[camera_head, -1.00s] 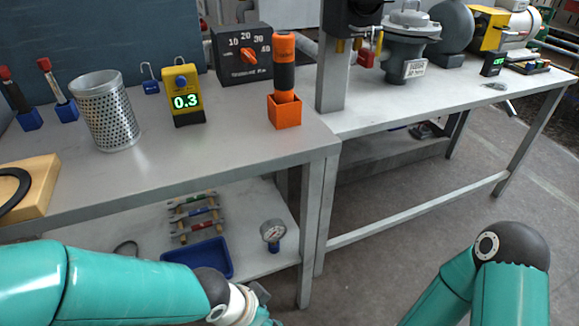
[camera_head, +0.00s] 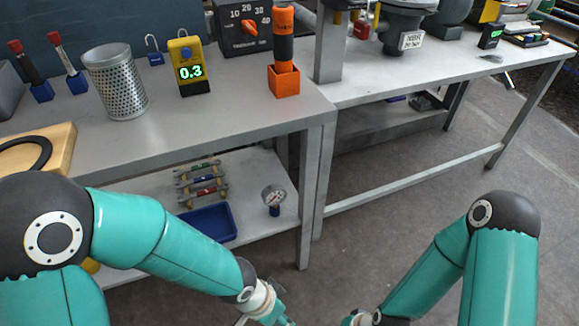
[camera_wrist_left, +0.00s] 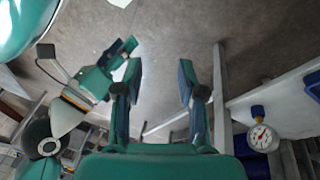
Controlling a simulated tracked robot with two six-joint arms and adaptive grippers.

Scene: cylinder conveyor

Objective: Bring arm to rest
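My left arm (camera_head: 165,240) comes in from the left and reaches down to the bottom edge in the head view. My left gripper (camera_wrist_left: 160,75) is open and empty in the left wrist view, its two fingers apart over the floor. My right arm (camera_head: 430,270) slopes down to the left in the head view, its wrist at the bottom edge. My right gripper (camera_wrist_left: 120,58) shows at the left in the left wrist view, beside the left gripper. It is seen at an angle, and whether its fingers are apart is unclear.
A grey workbench (camera_head: 225,117) carries a perforated metal cup (camera_head: 115,85), a yellow meter (camera_head: 188,65) and an orange holder (camera_head: 285,82). Its lower shelf holds a blue tray (camera_head: 207,223) and a gauge (camera_head: 274,198). Floor (camera_head: 385,215) is clear between the arms.

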